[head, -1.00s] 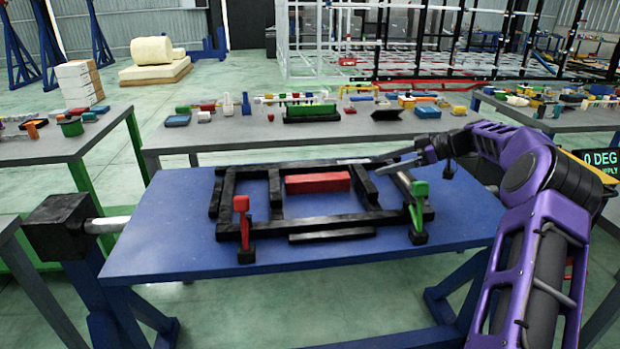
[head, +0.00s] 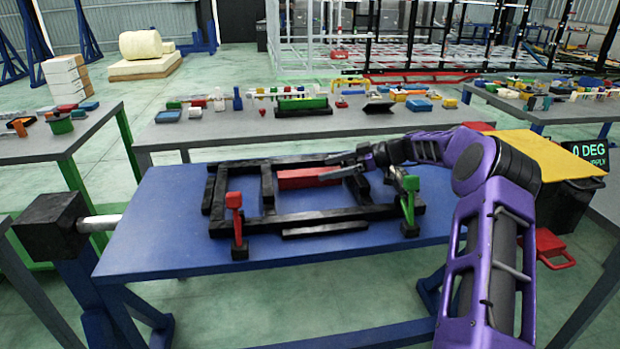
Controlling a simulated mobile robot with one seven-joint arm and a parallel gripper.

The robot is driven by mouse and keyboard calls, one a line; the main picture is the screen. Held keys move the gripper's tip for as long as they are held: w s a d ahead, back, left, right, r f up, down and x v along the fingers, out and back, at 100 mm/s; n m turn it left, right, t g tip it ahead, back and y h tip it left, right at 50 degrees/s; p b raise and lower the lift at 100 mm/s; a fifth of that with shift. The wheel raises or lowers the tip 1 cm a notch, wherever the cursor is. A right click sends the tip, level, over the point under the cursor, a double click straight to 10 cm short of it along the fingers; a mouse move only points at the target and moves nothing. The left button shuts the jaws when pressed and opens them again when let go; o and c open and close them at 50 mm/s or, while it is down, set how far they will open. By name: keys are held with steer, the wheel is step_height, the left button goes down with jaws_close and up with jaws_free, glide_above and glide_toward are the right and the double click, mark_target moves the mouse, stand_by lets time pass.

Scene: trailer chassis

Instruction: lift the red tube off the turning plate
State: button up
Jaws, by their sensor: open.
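The red tube (head: 300,179) lies inside the black chassis frame (head: 331,218) on the blue turning plate (head: 165,236). It runs left to right between the frame's inner bars, near the back. My gripper (head: 336,173) is open and has come in from the right. Its fingers reach over the right end of the tube, which they partly hide. I cannot tell whether they touch it or sit just above it.
A red-topped clamp (head: 234,202) and a green clamp (head: 409,200) stand at the frame's front corners. A grey table (head: 230,131) with many small parts is behind. A yellow-topped box (head: 550,153) stands at right. The plate's left side is bare.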

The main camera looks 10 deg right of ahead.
mark_target(313, 172)
steer(key=x, duration=0.4)
steer(key=shift+w+a+f, duration=0.1)
steer(key=shift+w+a, duration=0.05)
steer(key=shift+w, duration=0.05)
steer(key=shift+s, duration=0.1)
jaws_close()
